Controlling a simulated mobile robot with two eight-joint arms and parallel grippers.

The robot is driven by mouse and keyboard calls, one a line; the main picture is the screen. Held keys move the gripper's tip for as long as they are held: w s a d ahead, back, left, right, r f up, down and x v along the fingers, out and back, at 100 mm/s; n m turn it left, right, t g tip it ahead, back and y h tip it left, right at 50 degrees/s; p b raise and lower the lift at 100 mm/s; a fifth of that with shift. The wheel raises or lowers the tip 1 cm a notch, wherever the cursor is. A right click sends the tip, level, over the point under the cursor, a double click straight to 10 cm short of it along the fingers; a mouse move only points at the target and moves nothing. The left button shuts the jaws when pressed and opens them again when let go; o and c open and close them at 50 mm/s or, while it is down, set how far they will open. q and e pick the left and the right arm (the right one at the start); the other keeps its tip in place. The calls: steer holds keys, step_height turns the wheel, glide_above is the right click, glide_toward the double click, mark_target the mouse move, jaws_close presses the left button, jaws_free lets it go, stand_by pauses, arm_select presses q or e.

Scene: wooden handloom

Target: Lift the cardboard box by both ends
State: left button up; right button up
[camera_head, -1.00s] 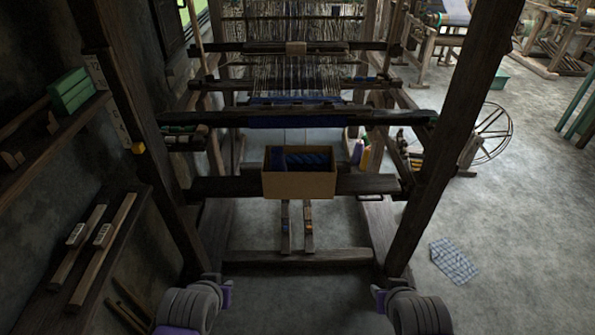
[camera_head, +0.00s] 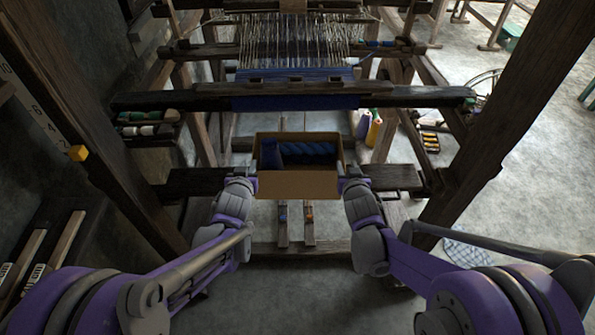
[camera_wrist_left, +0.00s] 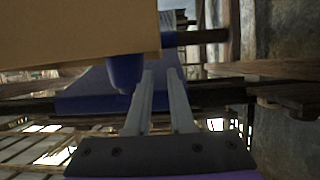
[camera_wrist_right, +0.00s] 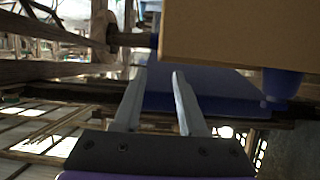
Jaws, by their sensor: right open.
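The open-topped cardboard box (camera_head: 297,185) sits on a dark wooden beam of the loom, with blue yarn (camera_head: 310,151) inside it. My left gripper (camera_head: 253,172) is at the box's left end and my right gripper (camera_head: 341,172) at its right end. In the left wrist view, the left fingers (camera_wrist_left: 161,74) are open and empty, below and right of the box wall (camera_wrist_left: 75,28). In the right wrist view, the right fingers (camera_wrist_right: 158,75) are open and empty, below and left of the box wall (camera_wrist_right: 240,35). I cannot tell whether either gripper touches the box.
The beam (camera_head: 385,176) runs to both sides of the box. Upright posts (camera_head: 515,115) stand left and right of my arms. A cloth beam with blue fabric (camera_head: 295,102) crosses behind the box. Treadles (camera_head: 309,222) lie below.

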mark_target(342, 150)
arm_select(q)
steer(key=x, duration=1.1)
steer(key=shift+f, duration=0.1)
arm_select(e)
steer(key=x, duration=1.1)
arm_select(q)
steer(key=c, duration=0.3)
arm_select(e)
steer(key=c, duration=0.3)
arm_select(q)
jaws_close()
arm_select(e)
jaws_close()
